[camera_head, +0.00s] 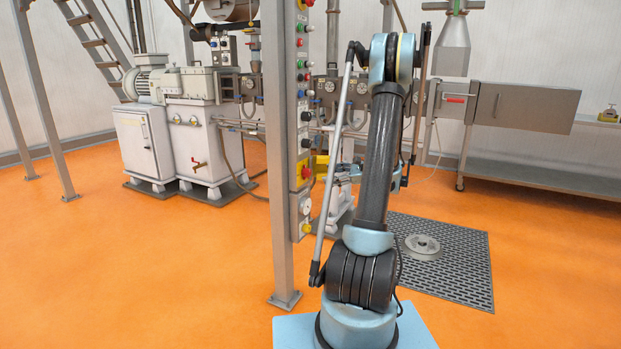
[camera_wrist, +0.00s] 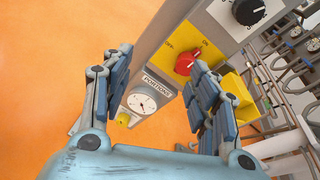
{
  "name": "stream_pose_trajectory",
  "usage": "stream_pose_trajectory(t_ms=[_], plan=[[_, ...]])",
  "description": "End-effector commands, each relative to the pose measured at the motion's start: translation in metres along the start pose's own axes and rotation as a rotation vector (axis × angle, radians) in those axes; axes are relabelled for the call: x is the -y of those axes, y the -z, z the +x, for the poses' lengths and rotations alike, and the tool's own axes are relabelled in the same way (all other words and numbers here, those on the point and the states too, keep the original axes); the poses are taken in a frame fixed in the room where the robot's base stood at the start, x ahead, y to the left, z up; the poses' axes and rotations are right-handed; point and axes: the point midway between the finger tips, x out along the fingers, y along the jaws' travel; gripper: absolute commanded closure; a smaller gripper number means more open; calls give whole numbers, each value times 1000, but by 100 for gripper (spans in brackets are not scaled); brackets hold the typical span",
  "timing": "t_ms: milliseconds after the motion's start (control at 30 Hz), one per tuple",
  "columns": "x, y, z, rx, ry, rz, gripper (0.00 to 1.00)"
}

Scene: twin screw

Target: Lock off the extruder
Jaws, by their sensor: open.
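A red rotary switch (camera_wrist: 186,63) sits on a yellow plate marked OFF and ON, on the grey control post. I cannot tell clearly which mark it points to. It also shows in the head view as a red knob (camera_head: 306,172) on a yellow plate. My gripper (camera_wrist: 160,61) is open and empty, its fingers spread in front of the post, with the right fingertips close to the switch. I cannot tell whether they touch. A yellow box (camera_wrist: 238,88) is on the post's right side, partly behind the right finger.
The post (camera_head: 284,230) stands alone on the orange floor. The extruder machinery (camera_head: 200,125) is behind, and a perforated floor plate (camera_head: 450,270) lies right.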

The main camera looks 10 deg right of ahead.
Motion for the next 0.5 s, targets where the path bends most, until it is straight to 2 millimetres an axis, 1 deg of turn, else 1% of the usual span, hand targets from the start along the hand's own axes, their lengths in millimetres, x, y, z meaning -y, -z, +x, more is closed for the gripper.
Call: stream_pose_trajectory(t_ms=[33, 233, 367, 500], plan=[[8, 13, -4, 24, 22, 31, 46], [25, 49, -19, 126, 89, 149, 46], [30, 64, -27, 173, 116, 199, 46], [33, 72, -31, 200, 129, 227, 46]])
